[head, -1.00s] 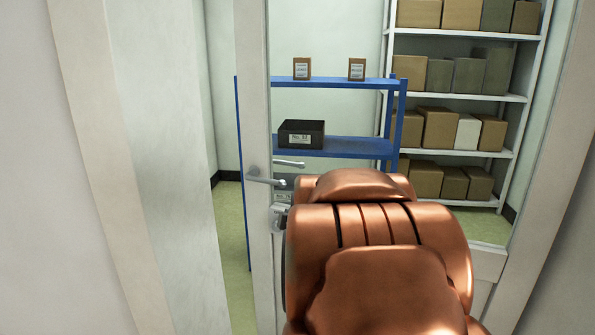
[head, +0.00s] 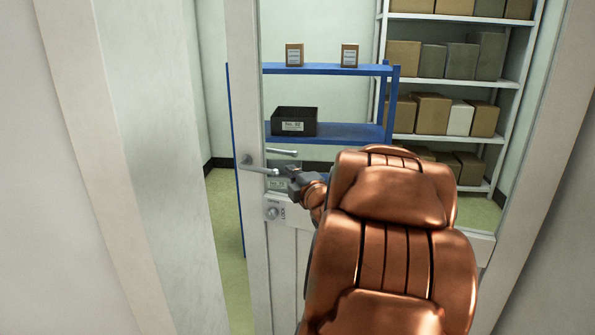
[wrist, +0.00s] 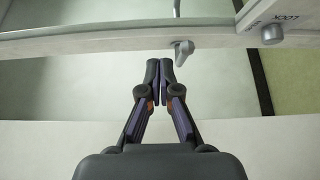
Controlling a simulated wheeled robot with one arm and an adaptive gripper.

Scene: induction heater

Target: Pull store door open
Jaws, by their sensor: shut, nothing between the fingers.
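The store door (head: 247,230) is a pale framed door with a large glass pane. It stands ajar, with a gap between its left edge and the wall at the left. A grey lever handle (head: 262,170) sticks out from its left stile. Below it is a round lock knob (head: 272,213), which also shows in the wrist view (wrist: 271,35). My gripper (head: 290,174) is by the free end of the lever, partly hidden by my copper arm. In the wrist view my gripper (wrist: 160,63) is shut and empty, its tips near a metal handle end (wrist: 183,50); contact is unclear.
Behind the door stand a blue shelf (head: 340,133) with a black bin (head: 294,121) and two small boxes, and a white rack (head: 508,83) full of cartons. A thick pale wall edge (head: 130,150) borders the gap at the left. Green floor shows through it.

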